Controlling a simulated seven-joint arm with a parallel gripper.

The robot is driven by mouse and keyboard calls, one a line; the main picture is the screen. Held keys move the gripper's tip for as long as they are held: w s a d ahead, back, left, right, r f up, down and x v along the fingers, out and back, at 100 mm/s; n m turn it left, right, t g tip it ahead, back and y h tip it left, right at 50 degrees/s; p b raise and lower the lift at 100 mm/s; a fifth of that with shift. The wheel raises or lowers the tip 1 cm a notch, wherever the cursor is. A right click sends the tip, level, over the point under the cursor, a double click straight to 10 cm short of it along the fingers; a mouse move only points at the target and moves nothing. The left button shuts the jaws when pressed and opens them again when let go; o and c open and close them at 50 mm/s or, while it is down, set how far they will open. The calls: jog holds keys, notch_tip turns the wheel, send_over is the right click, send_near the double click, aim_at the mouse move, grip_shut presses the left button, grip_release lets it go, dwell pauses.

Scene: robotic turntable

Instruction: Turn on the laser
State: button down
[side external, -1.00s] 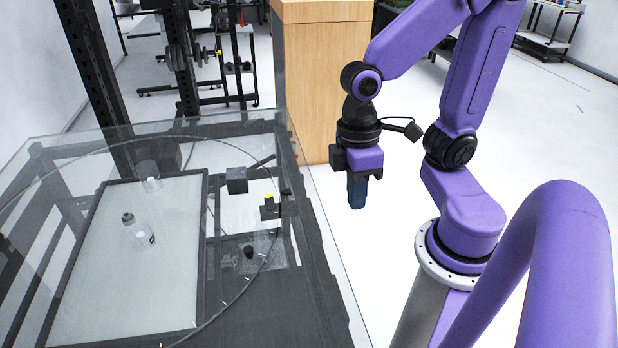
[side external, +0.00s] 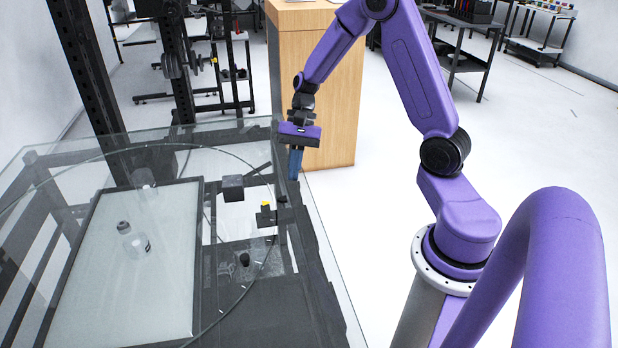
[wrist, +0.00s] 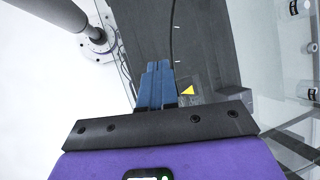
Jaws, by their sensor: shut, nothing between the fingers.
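My gripper (side external: 295,176) is shut and empty, its blue fingers pointing down over the far right edge of the glass-topped table. In the wrist view, the closed fingertips (wrist: 158,66) are over a dark grey table frame surface. A small dark device with a yellow mark (side external: 266,214) stands left of and nearer the camera than the fingers, apart from them. The yellow mark (wrist: 188,91) shows as a triangle just right of the fingers in the wrist view. I cannot tell for sure which part is the laser, and no switch is clearly visible.
A black block (side external: 233,188) and a small black knob-like piece (side external: 245,259) sit near the device. A clear bottle (side external: 135,241) stands on the pale panel; another bottle (side external: 144,182) is behind it. A wooden cabinet (side external: 325,95) is behind my gripper.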

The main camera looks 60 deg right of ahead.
jog(key=d+f+m+t, duration=0.2)
jog(key=d+f+m, duration=0.2)
jog(key=d, duration=0.5)
jog(key=d+f+m+t, duration=0.3)
jog(key=d+m, duration=0.4)
jog(key=d, duration=0.3)
jog(key=d+f+m+t, duration=0.3)
jog(key=d+f+m, duration=0.2)
jog(key=d, duration=0.4)
jog(key=shift+w+d+m+y, duration=0.25)
jog(key=shift+w+m+y, duration=0.05)
jog(key=shift+m, duration=0.3)
jog(key=shift+f, duration=0.15)
jog(key=w+a+r+x, duration=0.1)
jog(key=r+x, duration=0.1)
jog(key=x, duration=1.1)
jog(key=shift+w+a+r, duration=0.15)
jog(key=shift+w+a, duration=0.05)
jog(key=shift+w, duration=0.1)
